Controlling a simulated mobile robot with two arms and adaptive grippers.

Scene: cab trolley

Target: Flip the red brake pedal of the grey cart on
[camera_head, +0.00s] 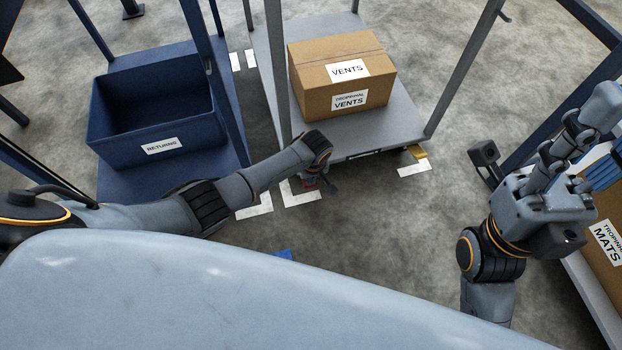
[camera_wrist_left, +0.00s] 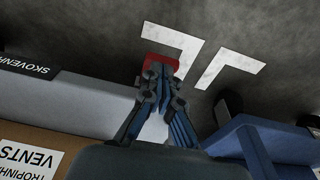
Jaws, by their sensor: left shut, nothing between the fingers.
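The grey cart (camera_head: 400,125) stands at the top middle and carries a cardboard box. Its red brake pedal (camera_head: 309,184) is low at the front left corner, mostly hidden by my left gripper (camera_head: 326,184). In the left wrist view the red pedal (camera_wrist_left: 161,63) shows just beyond the fingertips of my left gripper (camera_wrist_left: 160,76). The fingers are shut with nothing between them and overlap the pedal in the picture; I cannot tell whether they touch it.
A blue cart with a blue RETURNS bin (camera_head: 155,110) stands close to the left of the grey cart. The VENTS box (camera_head: 345,75) sits on the grey deck. A yellow piece (camera_head: 417,152) is at the cart's front right corner.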

